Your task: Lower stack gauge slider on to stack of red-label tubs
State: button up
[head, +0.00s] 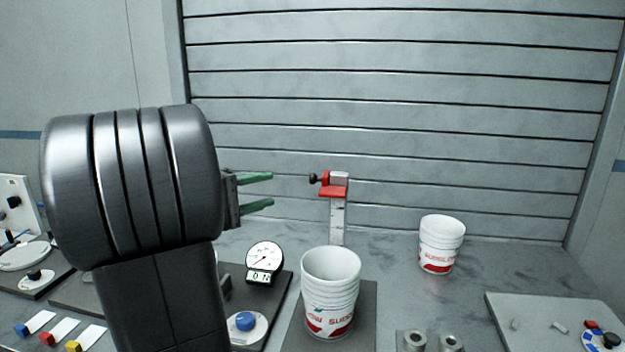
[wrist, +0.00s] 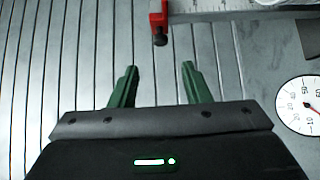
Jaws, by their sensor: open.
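The red stack gauge slider (head: 334,191) with a black knob (head: 313,179) sits near the top of an upright ruled post (head: 338,222). The stack of red-label tubs (head: 331,291) stands on a dark plate in front of the post, its rim well below the slider. My gripper (head: 272,191) is open and empty, with green fingers pointing right, left of the knob and apart from it. In the wrist view, the fingers (wrist: 159,84) show open, with the black knob (wrist: 160,40) and part of the red slider (wrist: 157,14) beyond the fingertips.
A dial gauge with a readout (head: 264,262) and a blue button (head: 245,321) stand left of the tubs. Another tub stack (head: 441,244) stands at the right rear. A grey board (head: 550,325) lies at the front right. A slatted shutter (head: 400,100) closes off the back.

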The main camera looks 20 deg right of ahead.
aim_at(313, 179)
jog(key=p+x, duration=0.2)
jog(key=x, duration=1)
jog(key=shift+d+p, duration=0.4)
jog(key=shift+d, duration=0.05)
jog(key=c, duration=0.6)
jog(key=shift+c, duration=0.2)
